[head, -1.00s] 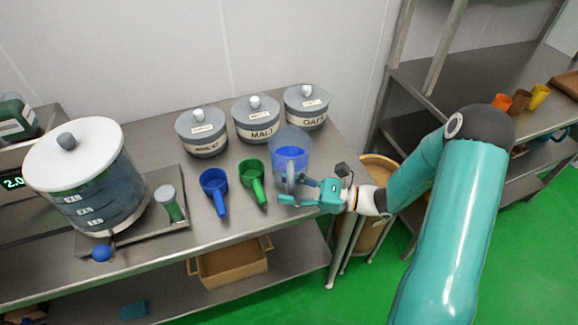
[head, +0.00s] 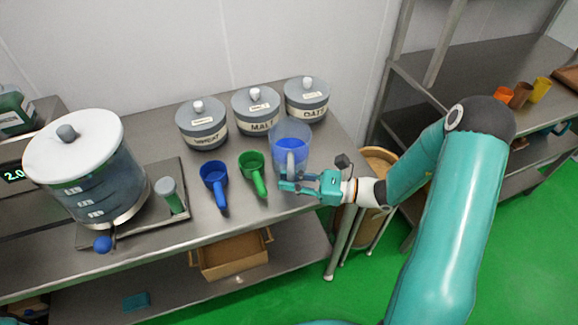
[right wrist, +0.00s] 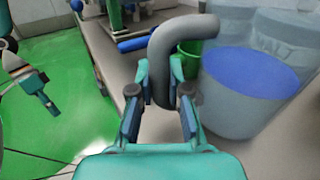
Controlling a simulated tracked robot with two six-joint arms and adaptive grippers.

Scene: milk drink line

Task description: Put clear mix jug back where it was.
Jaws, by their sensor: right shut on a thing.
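The clear mix jug (head: 290,141), with blue contents, is at the right end of the steel table, in front of the lidded pots. It looks upright; I cannot tell whether its base touches the table. My right gripper (head: 296,187) is at the jug's near side, shut on its handle. In the right wrist view the grey handle (right wrist: 165,62) passes between the fingers of the gripper (right wrist: 160,88), and the jug (right wrist: 245,95) stands to the right.
A blue scoop (head: 214,180) and a green scoop (head: 253,170) lie left of the jug. Several grey pots, one labelled MALT (head: 256,112), stand behind it. A large white-lidded tank (head: 85,180) is at left.

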